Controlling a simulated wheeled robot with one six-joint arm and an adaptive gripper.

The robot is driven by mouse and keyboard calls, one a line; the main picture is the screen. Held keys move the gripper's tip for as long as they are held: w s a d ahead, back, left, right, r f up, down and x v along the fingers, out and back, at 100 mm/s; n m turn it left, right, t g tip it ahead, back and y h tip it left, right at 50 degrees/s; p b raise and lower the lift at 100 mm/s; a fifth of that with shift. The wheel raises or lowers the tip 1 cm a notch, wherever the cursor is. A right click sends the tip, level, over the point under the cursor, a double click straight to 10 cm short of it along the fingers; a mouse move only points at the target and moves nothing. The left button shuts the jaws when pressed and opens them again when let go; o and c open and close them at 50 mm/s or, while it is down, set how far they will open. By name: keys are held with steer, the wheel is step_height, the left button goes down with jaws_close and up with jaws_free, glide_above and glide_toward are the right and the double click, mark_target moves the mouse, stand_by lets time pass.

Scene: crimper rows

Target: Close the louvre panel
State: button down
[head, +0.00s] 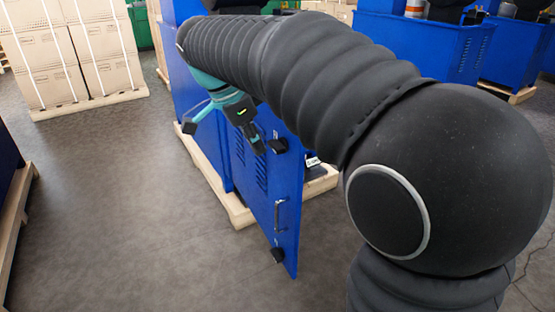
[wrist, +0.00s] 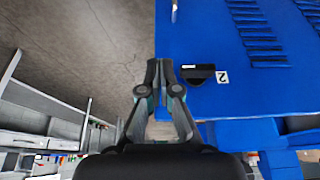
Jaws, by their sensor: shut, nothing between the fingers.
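The louvre panel (head: 287,222) is a blue door with slotted vents, standing ajar from a blue cabinet (head: 210,150) in the head view. It bears a handle (head: 279,215) and black latches, one high (head: 278,146) and one low (head: 278,255). My gripper (head: 257,148) is shut and empty near the panel's upper part. In the wrist view, my gripper's fingertips (wrist: 160,68) overlap the edge of the panel (wrist: 200,35), beside a black latch (wrist: 198,74) and a label "2" (wrist: 222,77). I cannot tell whether they touch it.
The cabinet stands on a wooden pallet (head: 238,211). Strapped cartons (head: 75,55) are at the back left, and more blue cabinets (head: 420,45) at the back right. A blue unit on a pallet (head: 12,215) lies at the left edge. The grey floor (head: 130,200) between is clear.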

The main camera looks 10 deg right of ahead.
mark_target(288, 169)
steer(key=shift+w+d+f+b, duration=0.1)
steer(key=shift+w+d+f, duration=0.2)
steer(key=shift+d+f, duration=1.05)
steer(key=shift+w+d+f+b, duration=0.15)
steer(key=shift+w+d+f, duration=0.15)
steer(key=shift+d+f, duration=1.05)
steer(key=shift+w+d+f+b, duration=0.1)
steer(key=shift+w+d+f, duration=0.2)
steer(key=shift+d+f, duration=1.05)
steer(key=shift+a+f, duration=0.35)
